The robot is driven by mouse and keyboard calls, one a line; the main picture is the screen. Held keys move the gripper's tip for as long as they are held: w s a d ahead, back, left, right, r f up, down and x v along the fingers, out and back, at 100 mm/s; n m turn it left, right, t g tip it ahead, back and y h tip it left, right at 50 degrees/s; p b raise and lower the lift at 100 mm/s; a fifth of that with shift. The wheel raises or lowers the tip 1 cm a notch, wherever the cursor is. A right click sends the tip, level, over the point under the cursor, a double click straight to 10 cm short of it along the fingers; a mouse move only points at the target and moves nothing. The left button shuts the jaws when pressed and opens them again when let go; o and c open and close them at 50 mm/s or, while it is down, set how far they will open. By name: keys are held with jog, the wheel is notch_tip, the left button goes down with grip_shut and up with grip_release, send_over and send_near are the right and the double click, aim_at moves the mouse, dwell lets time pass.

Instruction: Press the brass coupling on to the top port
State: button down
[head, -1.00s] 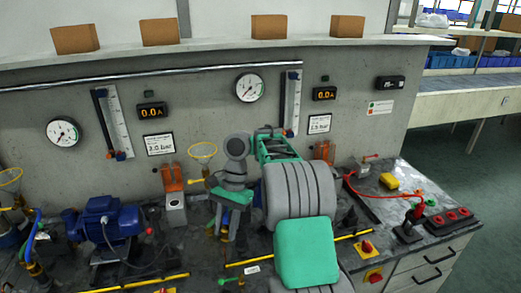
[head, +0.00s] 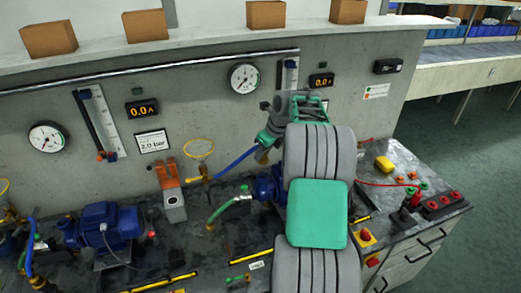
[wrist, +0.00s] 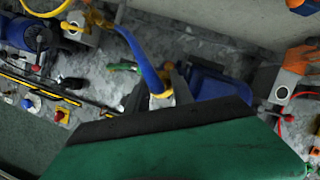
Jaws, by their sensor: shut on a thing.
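The brass coupling (head: 262,156) is at the right end of a blue hose (head: 235,163) in the head view. In the wrist view the brass-yellow end (wrist: 160,98) of the blue hose (wrist: 143,62) shows beside a dark finger. My gripper (head: 264,147) is shut on the coupling, above a blue pump (head: 268,186). The pump is partly hidden behind my arm, and a blue body (wrist: 205,85) shows close to the gripper in the wrist view. The top port is not clearly visible, so I cannot tell whether the coupling touches it.
A green hose (head: 226,209) with a metal end reaches the pump's left side. Another blue pump (head: 105,226) stands to the left. The bench front holds yellow bars and a red switch (head: 366,235).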

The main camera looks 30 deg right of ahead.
aim_at(266, 160)
jog(key=shift+f+b, duration=2.45)
jog(key=shift+b, duration=0.45)
jog(key=shift+f, duration=0.6)
jog(key=shift+a+p, duration=0.1)
jog(key=shift+p, duration=1.5)
jog(key=shift+f, duration=0.5)
jog(key=c, duration=1)
grip_release()
jog(key=p+v, duration=0.4)
jog(key=shift+r+p, duration=0.15)
jog(key=shift+p, duration=0.25)
jog(key=shift+v, duration=0.85)
